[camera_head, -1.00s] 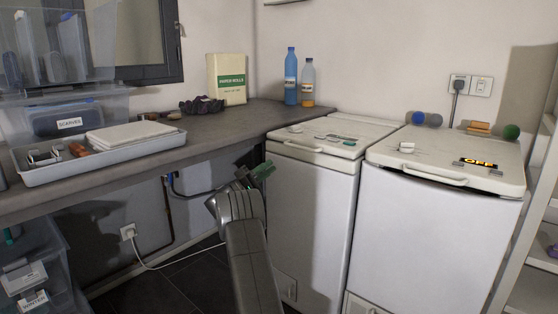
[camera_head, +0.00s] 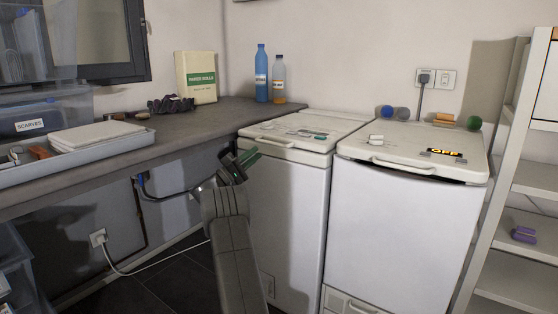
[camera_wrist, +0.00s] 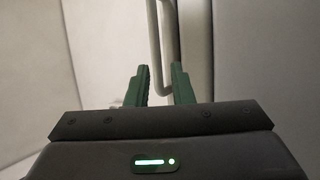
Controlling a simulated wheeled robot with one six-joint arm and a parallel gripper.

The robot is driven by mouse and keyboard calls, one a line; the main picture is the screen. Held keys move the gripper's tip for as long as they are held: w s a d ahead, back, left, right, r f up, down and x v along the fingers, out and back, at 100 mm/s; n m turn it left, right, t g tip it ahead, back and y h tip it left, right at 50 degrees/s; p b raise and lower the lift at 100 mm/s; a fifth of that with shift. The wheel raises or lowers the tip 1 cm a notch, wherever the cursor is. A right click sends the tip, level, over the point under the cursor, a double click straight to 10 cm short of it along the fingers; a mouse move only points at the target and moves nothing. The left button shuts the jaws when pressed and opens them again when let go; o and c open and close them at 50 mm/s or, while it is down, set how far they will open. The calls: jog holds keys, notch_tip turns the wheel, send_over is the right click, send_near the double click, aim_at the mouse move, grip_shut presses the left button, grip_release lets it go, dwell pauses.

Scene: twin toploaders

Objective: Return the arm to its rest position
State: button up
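My gripper (camera_head: 243,160) is raised in front of the left toploader (camera_head: 285,200), near the front edge of the worktop. Behind the fingers are pale panels and a light vertical bar (camera_wrist: 163,45). My arm rises from the bottom of the head view and is bent at the wrist. The right toploader (camera_head: 405,220) stands to the right of my gripper, with its lid down and a dark gap under the lid's front edge.
An open shelf (camera_head: 520,180) stands at the right. A white cable hangs from a socket (camera_head: 98,238) under the worktop. Dark floor shows below.

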aim_at(277, 138)
jog(key=b+x, duration=0.1)
jog(key=x, duration=0.5)
jog(key=shift+w+d, duration=0.15)
jog(key=shift+d, duration=0.05)
jog(key=shift+d+r, duration=0.1)
jog(key=shift+r, duration=0.05)
